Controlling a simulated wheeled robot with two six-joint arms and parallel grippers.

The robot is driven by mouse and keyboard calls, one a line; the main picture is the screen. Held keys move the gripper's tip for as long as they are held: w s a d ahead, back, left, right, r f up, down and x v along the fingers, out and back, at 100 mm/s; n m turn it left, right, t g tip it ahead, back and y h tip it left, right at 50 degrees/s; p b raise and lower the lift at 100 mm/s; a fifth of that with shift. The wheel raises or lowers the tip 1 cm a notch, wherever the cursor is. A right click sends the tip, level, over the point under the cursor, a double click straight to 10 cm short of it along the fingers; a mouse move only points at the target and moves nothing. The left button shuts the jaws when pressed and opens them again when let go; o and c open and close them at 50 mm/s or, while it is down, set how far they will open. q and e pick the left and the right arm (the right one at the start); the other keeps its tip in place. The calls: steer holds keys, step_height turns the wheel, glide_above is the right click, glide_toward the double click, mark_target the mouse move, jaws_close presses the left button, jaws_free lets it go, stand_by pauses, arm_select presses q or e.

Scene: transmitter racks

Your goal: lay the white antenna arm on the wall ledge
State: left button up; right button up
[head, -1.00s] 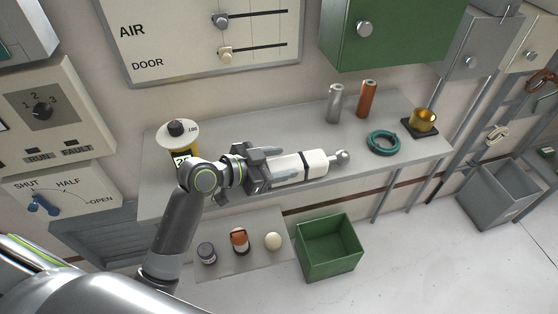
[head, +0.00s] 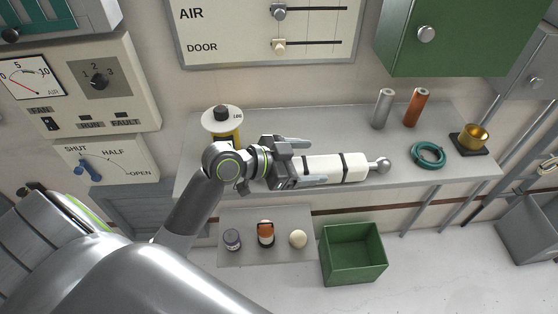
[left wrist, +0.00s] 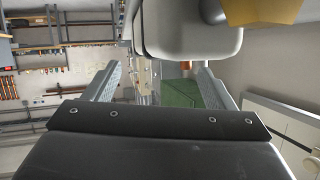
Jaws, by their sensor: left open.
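The white antenna arm (head: 330,168), with black bands and a grey ball at its right end, lies lengthwise along the front part of the grey wall ledge (head: 330,125). It looks to be resting on the ledge. My left gripper (head: 312,162) is at its left end, with its fingers spread open on either side and apart from it. In the left wrist view, both fingers show open, and a white rounded body (left wrist: 190,30), probably the antenna arm, fills the top between them. My right gripper is not in view.
A yellow-and-white canister (head: 222,122) stands just behind my left wrist. Silver (head: 382,108) and copper (head: 417,108) cylinders, a teal ring (head: 428,154) and a brass cup (head: 473,137) occupy the ledge's right part. A green bin (head: 353,253) and a low shelf with small items (head: 265,250) are below.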

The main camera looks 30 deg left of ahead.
arm_select(q)
steer(key=v, duration=0.9)
steer(key=shift+b, duration=0.45)
steer(key=shift+w, duration=0.1)
